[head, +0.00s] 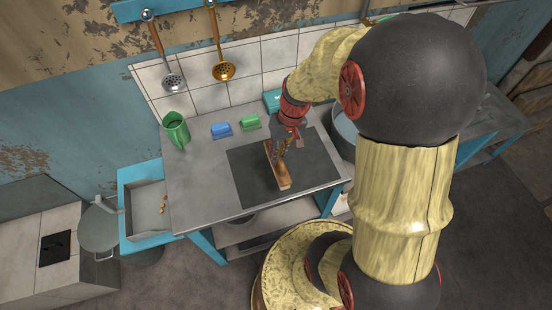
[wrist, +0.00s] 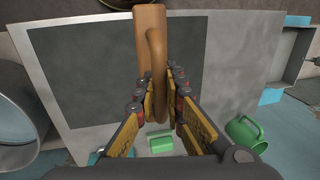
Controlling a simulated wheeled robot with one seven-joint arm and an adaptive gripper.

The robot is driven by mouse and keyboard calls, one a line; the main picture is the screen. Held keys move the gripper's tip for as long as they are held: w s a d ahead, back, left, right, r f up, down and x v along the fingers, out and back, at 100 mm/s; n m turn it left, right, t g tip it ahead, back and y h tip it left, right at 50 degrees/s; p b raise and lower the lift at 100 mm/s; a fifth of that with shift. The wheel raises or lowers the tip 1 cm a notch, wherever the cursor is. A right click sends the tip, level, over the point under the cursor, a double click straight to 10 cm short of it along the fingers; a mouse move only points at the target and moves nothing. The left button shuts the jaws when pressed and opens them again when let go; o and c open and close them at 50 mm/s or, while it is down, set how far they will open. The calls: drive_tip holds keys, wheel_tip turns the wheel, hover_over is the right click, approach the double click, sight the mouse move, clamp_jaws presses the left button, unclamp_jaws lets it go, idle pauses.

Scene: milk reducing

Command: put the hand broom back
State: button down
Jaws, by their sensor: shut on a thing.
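The hand broom (head: 283,178) is a long wooden piece with a curved handle; I see no bristles. In the wrist view its wooden back (wrist: 150,22) points away from me, and its handle (wrist: 157,60) lies between the fingers. My gripper (head: 291,142) is shut on this handle, as the wrist view of the fingers (wrist: 160,88) also shows. The broom is over the dark mat (head: 250,185) on the metal table; I cannot tell whether it touches the mat. The fingers hide part of the handle.
A green jug (head: 176,131), a blue block (head: 221,130) and a green block (head: 250,121) stand along the back of the table (head: 190,192). A skimmer (head: 171,82) and a brass ladle (head: 223,70) hang on the wall. A blue-edged sink (head: 146,205) is at left.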

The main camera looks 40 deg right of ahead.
drive_tip(key=w+f, duration=0.1)
drive_tip(key=f, duration=0.1)
drive_tip(key=w+d+f, duration=0.1)
drive_tip(key=w+f, duration=0.1)
drive_tip(key=shift+d+b, duration=0.2)
drive_tip(key=shift+b, duration=0.2)
drive_tip(key=shift+w+d+f+b, duration=0.1)
drive_tip(key=shift+f+b, duration=0.25)
drive_tip(key=shift+f, duration=0.6)
drive_tip(key=shift+w+d+f+b, duration=0.1)
drive_tip(key=shift+f+b, duration=0.2)
drive_tip(key=shift+f, duration=0.6)
drive_tip(key=shift+a, duration=0.1)
drive_tip(key=shift+f, duration=0.15)
drive_tip(key=c, duration=1.9)
unclamp_jaws()
